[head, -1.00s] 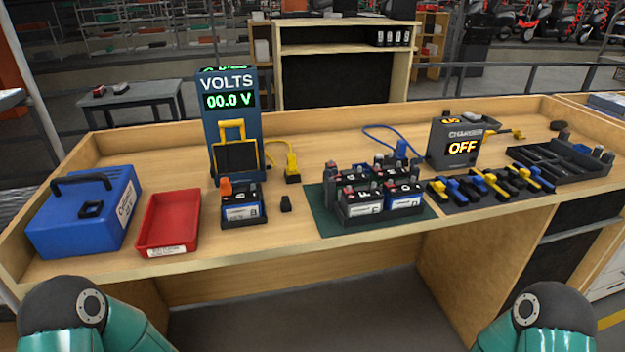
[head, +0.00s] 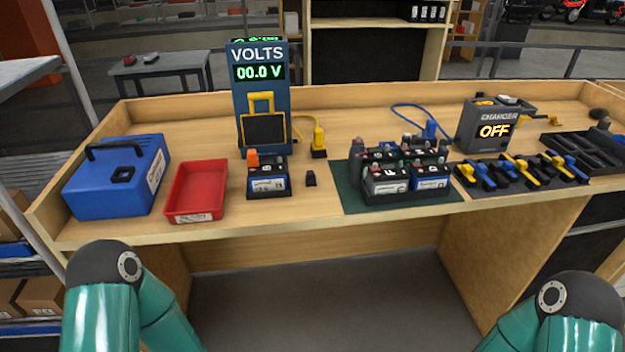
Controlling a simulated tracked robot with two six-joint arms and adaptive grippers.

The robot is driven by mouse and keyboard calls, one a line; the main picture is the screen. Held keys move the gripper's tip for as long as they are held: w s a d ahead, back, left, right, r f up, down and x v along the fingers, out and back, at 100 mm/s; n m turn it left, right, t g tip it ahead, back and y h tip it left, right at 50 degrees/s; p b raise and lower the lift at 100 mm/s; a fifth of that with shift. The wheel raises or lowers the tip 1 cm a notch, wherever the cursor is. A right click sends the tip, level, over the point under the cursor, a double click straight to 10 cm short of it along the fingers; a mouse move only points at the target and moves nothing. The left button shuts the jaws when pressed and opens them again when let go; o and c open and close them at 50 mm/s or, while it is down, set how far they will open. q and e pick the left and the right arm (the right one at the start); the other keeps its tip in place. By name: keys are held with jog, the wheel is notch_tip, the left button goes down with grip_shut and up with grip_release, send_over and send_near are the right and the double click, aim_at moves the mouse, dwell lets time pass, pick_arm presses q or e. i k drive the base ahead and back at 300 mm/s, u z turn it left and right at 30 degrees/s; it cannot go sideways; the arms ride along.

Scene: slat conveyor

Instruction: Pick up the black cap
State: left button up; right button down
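A small black cap (head: 311,178) stands on the wooden bench, just right of a single battery in a black holder. It is apart from the battery and left of the green mat. No gripper shows in the head view. Only the upper parts of my two teal arms with dark joints show at the bottom left and bottom right, below the bench's front edge.
Near the cap are the battery (head: 268,184), the voltmeter (head: 261,82), a red tray (head: 196,190) and the green mat (head: 348,197) with several batteries. A blue case (head: 112,185), a charger (head: 487,127) and clamps (head: 521,173) stand farther out. Bare wood lies before the cap.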

aim_at(311, 178)
jog(key=u, duration=0.2)
jog(key=i, duration=0.2)
jog(key=z, duration=2.85)
jog(key=k, duration=1)
jog(key=u, duration=1.45)
jog(key=k, duration=0.3)
jog(key=u, duration=0.1)
jog(key=i, duration=0.5)
jog(key=z, duration=0.1)
